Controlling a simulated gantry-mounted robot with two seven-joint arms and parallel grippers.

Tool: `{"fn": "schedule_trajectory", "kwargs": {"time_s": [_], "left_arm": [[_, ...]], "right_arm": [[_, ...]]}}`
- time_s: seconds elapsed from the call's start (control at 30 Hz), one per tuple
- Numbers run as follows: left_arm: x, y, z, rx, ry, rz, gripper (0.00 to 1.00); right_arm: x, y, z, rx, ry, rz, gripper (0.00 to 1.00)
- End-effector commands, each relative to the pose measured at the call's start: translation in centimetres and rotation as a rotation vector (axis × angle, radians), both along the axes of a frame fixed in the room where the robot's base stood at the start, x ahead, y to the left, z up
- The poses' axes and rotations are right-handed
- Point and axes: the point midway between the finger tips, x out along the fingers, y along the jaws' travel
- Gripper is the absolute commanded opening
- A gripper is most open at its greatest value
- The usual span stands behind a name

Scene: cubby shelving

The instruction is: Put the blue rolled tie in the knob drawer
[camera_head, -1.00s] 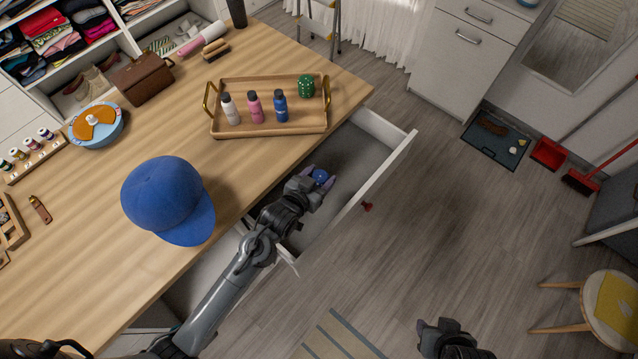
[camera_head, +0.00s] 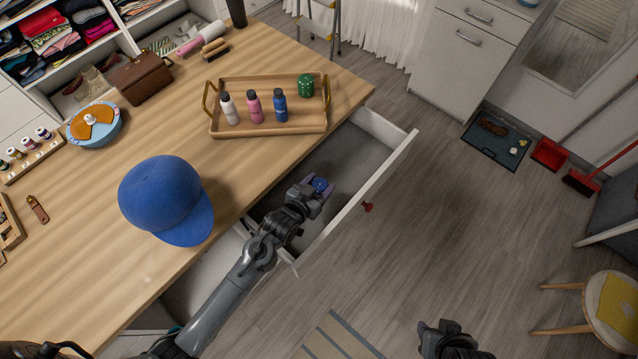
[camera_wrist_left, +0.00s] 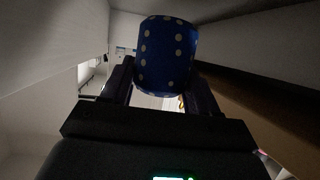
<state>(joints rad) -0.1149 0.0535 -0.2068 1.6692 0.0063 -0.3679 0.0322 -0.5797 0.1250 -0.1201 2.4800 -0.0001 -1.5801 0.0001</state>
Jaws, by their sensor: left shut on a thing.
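The blue rolled tie (camera_head: 320,184) with pale dots is held between the fingers of my left gripper (camera_head: 318,188). It also shows large in the left wrist view (camera_wrist_left: 166,55), with a dark finger on each side. The drawer with the red knob (camera_head: 367,207) is pulled open under the table edge, and its front panel (camera_head: 385,180) faces the floor. My left gripper and the tie are over or inside this drawer; the exact height above its bottom is hard to tell. My right gripper (camera_head: 450,340) is at the bottom edge, its fingers unclear.
On the wooden table stand a tray (camera_head: 230,131) with bottles and a green dotted roll (camera_head: 306,85), a blue cap (camera_head: 165,200) and a brown bag (camera_head: 140,78). A second open drawer (camera_head: 205,275) lies left of the knob drawer.

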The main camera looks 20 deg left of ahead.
Motion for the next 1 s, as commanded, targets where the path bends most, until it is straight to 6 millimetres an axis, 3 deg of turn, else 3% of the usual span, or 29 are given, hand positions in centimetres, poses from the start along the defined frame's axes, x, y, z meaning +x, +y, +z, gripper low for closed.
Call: {"fn": "schedule_trajectory", "kwargs": {"time_s": [0.27,0.3,0.43,0.73,0.9,1.0], "left_arm": [[0.0,0.0,-0.4,0.0,-0.001,0.0,0.29],[0.0,0.0,-0.4,0.0,-0.001,0.0,0.66],[0.0,0.0,-0.4,0.0,-0.001,0.0,0.85],[0.0,0.0,-0.3,0.0,-0.001,0.0,0.85],[0.0,0.0,0.8,0.0,-0.001,0.0,0.85],[-1.3,0.3,1.3,0.001,0.002,0.0,0.85]], "right_arm": [[0.0,0.1,-0.1,0.007,0.0,-0.004,0.41],[0.0,0.2,-0.1,0.007,0.0,-0.004,0.41],[0.0,0.2,-0.1,0.008,0.0,-0.006,0.41],[0.0,0.2,0.0,0.008,0.0,-0.006,0.41],[0.0,0.1,0.3,0.007,0.001,-0.004,0.41],[0.0,0.1,0.5,0.004,0.002,-0.002,0.41]]}}
